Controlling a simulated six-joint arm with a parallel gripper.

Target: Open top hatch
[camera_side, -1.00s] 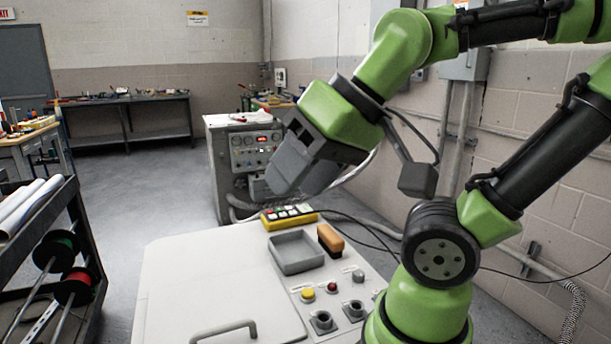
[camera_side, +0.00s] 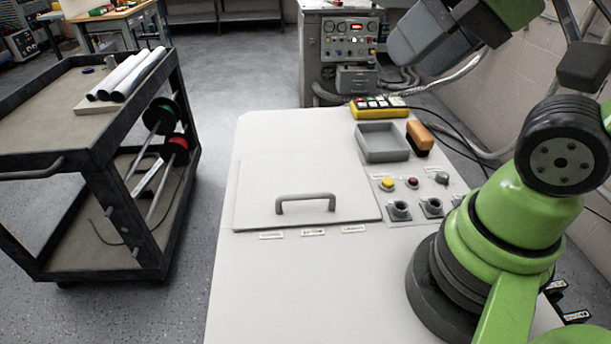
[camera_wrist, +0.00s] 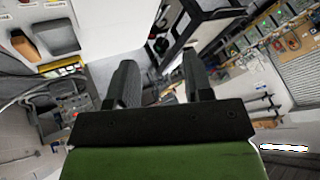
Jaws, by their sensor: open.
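The top hatch (camera_side: 262,196) is a flat white square panel on the white cabinet top. It is shut and lies flush or nearly so. A grey bar handle (camera_side: 305,199) stands up near its front edge. My gripper (camera_side: 412,62) is in the upper right of the side view, high above and behind the hatch, apart from the handle. In the wrist view my gripper's two dark fingers (camera_wrist: 158,68) are spread with nothing between them. The handle cannot be made out in the wrist view.
Right of the hatch are a grey tray (camera_side: 382,146), an orange-brown block (camera_side: 419,135), a yellow button box (camera_side: 378,108), coloured knobs and two grey sockets. Labels line the hatch's front. A black cart (camera_side: 92,150) stands left across a floor gap. Space above the hatch is clear.

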